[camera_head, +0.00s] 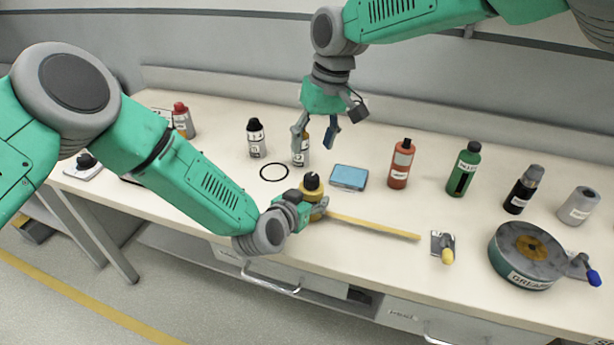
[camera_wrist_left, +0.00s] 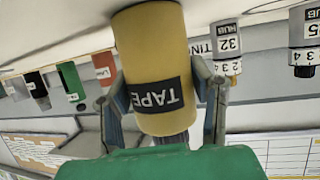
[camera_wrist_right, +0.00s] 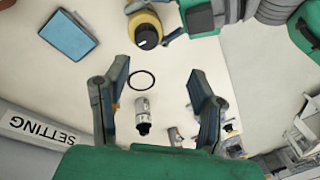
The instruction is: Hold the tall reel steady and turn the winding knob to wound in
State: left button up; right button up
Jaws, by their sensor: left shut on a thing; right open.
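The tall reel is a yellow cylinder (camera_head: 311,190) standing upright near the table's front edge, with a black knob (camera_head: 312,180) on top. The left wrist view shows its yellow side and TAPE label (camera_wrist_left: 155,60). A flat yellow strip (camera_head: 375,225) runs from the reel to the right. My left gripper (camera_head: 320,208) is shut on the reel, a finger on either side. My right gripper (camera_head: 316,138) is open and empty, pointing down above the table behind the reel. In the right wrist view the knob (camera_wrist_right: 147,37) lies beyond its fingers, not between them.
A black ring (camera_head: 273,172) and a blue box (camera_head: 349,177) lie behind the reel. Bottles, including a red one (camera_head: 401,165) and a green one (camera_head: 464,170), stand along the back. A GREASE tin (camera_head: 500,258) and a small yellow-handled device (camera_head: 447,256) are at right.

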aim_at(303, 185)
jog(key=f+n, duration=0.3)
jog(key=n, duration=0.6)
jog(key=a+f+n+h, duration=0.1)
jog(key=f+n, duration=0.3)
jog(key=n, duration=0.4)
jog(key=w+a+f+n+h, duration=0.1)
jog(key=f+n, duration=0.2)
jog(key=n, duration=0.6)
jog(key=shift+f+n, duration=0.2)
jog(key=shift+n, duration=0.1)
jog(key=c, duration=1.1)
